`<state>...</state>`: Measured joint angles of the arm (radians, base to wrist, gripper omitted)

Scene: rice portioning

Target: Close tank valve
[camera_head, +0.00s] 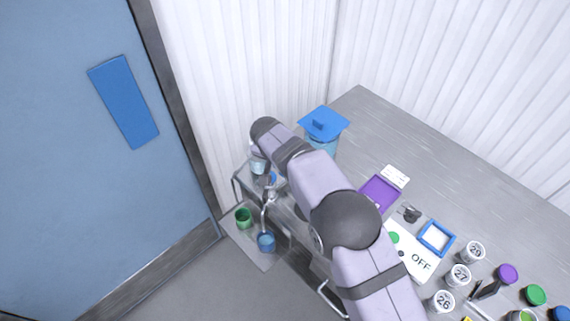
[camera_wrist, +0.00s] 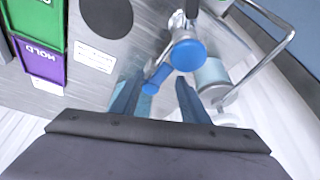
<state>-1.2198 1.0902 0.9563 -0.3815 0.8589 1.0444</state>
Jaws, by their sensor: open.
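The tank valve shows in the wrist view as a round blue knob (camera_wrist: 187,55) with a short blue lever (camera_wrist: 157,77) on a metal pipe. The tank, with a blue lid (camera_head: 323,123), stands on the counter in the head view, partly hidden by my arm. A metal tap (camera_head: 267,192) shows left of my arm. My gripper is mostly hidden there.
A green cup (camera_head: 243,218) and a blue cup (camera_head: 266,242) stand low beneath the tap. A metal rail (camera_wrist: 262,68) runs close to the valve. Purple tray (camera_head: 380,192), an OFF panel (camera_head: 420,262) and several numbered jars lie along the counter at right. The back counter is clear.

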